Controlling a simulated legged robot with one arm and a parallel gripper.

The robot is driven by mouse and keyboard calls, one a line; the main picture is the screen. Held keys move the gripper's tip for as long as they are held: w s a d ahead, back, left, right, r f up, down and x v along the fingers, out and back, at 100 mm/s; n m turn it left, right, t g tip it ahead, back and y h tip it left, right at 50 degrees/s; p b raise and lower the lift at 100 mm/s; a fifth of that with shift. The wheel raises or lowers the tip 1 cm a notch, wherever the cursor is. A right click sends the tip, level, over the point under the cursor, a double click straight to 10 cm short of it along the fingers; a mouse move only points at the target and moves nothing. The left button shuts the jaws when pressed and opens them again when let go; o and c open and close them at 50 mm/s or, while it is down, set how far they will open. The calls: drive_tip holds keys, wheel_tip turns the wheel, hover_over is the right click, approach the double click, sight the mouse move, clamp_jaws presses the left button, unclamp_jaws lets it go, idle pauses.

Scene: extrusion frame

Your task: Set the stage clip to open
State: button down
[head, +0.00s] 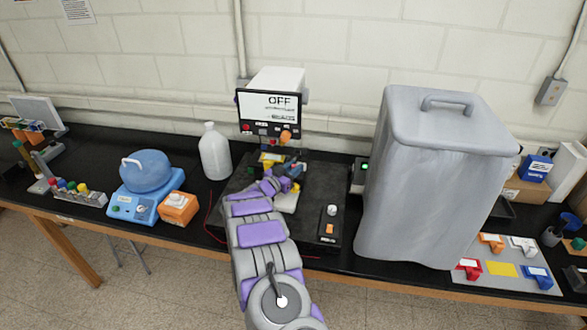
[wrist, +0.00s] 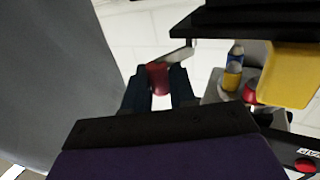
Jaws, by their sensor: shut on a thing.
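The device with the screen reading OFF (head: 270,104) stands on the black bench at centre. My arm reaches up to its base, and my gripper (head: 290,178) is low in front of the screen. In the wrist view my gripper (wrist: 159,92) has its two dark fingers on either side of a red tab (wrist: 158,77), shut on it. A short pale metal strip (wrist: 178,57) runs from the tab toward the upper right; this looks like the stage clip. Its far end and pivot are unclear. In the head view my gripper hides the clip.
A yellow plate (wrist: 292,75) and a blue and yellow cylinder (wrist: 234,68) sit close right of the fingers. A big grey covered box (head: 435,180) stands right of the device.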

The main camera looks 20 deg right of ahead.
drive_tip(key=c, duration=1.1)
unclamp_jaws()
drive_tip(key=shift+a, duration=0.1)
drive_tip(key=b+v, duration=0.1)
drive_tip(key=v, duration=1.6)
drive_tip(key=shift+a+b, duration=0.2)
drive_tip(key=shift+b, duration=0.2)
